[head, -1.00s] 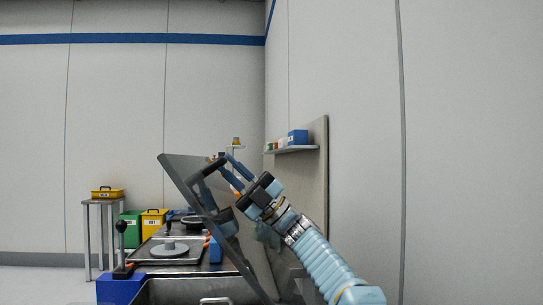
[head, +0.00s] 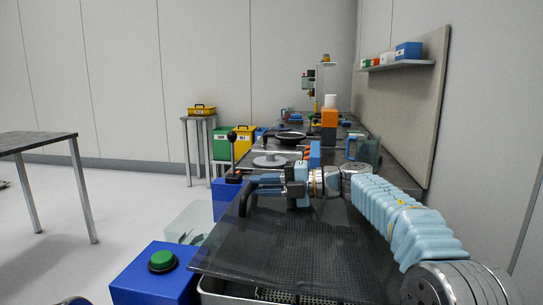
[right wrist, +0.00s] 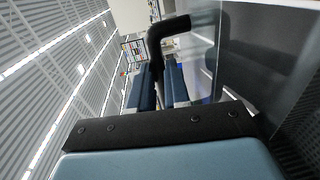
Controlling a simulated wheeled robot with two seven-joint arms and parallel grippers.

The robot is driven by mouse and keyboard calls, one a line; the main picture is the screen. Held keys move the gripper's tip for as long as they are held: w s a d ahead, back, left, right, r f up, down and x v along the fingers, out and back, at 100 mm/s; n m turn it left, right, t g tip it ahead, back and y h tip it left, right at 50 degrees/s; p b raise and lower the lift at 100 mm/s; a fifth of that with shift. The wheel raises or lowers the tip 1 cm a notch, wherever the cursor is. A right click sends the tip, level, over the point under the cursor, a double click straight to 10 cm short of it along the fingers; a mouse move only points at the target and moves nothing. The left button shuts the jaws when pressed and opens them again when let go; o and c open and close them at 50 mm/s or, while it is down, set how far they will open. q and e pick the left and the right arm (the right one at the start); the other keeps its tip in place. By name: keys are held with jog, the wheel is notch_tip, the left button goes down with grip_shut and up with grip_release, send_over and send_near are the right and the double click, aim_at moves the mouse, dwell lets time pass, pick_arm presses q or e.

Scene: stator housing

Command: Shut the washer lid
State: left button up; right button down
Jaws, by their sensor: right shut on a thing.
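The washer lid (head: 300,245) is a dark, see-through panel, now lying close to level over the washer basin (head: 215,291). A narrow gap seems to show between its near edge and the basin rim. The lid's black bar handle (head: 243,205) is at its left side; it also shows in the right wrist view (right wrist: 153,48). My right gripper (head: 262,186) reaches in from the right over the lid, its blue fingers shut on the handle. In the right wrist view the fingers (right wrist: 162,88) are at the handle. My left gripper is out of view.
A blue box with a green button (head: 162,261) stands left of the basin. Behind the lid are a grey round part (head: 270,161), an orange block (head: 329,120) and green and yellow bins (head: 241,142).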

aim_at(260, 201)
jog(key=f, duration=0.2)
jog(key=f+h, duration=0.1)
jog(key=shift+w+a+f, duration=0.1)
jog(key=shift+a+f, duration=0.05)
jog(key=shift+a, duration=0.2)
jog(key=c, duration=1.1)
grip_release()
jog(key=shift+d, duration=0.1)
jog(key=v, duration=1.2)
jog(key=shift+d, duration=0.85)
